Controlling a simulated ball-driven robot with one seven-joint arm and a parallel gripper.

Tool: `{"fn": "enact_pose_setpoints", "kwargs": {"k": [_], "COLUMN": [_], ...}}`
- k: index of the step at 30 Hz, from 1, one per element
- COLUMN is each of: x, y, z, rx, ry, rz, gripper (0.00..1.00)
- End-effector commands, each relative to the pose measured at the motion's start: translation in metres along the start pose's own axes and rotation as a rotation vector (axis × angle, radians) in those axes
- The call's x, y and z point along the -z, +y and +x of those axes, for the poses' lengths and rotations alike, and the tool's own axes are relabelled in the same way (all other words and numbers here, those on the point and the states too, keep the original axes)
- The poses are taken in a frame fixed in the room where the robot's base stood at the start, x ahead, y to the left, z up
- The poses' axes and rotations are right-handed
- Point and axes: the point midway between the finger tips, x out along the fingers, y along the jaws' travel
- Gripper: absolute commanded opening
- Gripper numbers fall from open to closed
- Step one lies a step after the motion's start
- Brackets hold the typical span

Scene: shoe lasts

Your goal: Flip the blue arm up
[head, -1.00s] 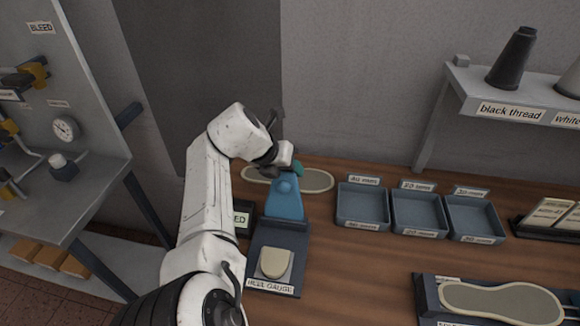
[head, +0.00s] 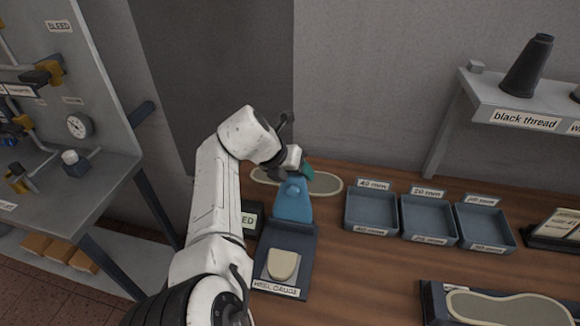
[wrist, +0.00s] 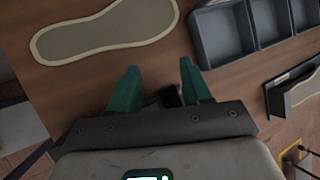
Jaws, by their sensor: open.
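The blue arm (head: 292,203) stands at the back end of the heel gauge (head: 303,243). It looks raised, clear of the cream heel piece (head: 283,265) on the gauge; its exact tilt is hard to tell. My gripper (head: 306,168) is at the top of the blue arm, by its far end, and partly hidden by my wrist. In the wrist view its two green fingers (wrist: 160,88) are apart, with a small dark part (wrist: 168,96) showing between them. I cannot tell whether a finger touches the blue arm, and no blue shows in the wrist view.
A sole-shaped piece (head: 325,183) lies behind the gripper. Several grey trays (head: 372,212) stand to the right. A second sole (head: 505,307) lies at the front right. A grey panel with valves (head: 75,90) rises at the left. The tabletop (head: 365,275) right of the gauge is bare.

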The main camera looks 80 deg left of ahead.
Motion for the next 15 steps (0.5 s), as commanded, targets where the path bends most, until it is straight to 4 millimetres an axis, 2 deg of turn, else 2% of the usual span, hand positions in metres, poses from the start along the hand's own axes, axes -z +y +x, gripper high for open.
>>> {"fn": "enact_pose_setpoints", "kwargs": {"k": [10, 15], "x": [-0.001, 0.0], "y": [0.0, 0.001], "z": [-0.035, -0.059], "rx": [-0.002, -0.003], "ry": [-0.002, -0.001], "rz": [0.001, 0.0], "gripper": [0.48, 0.48]}}
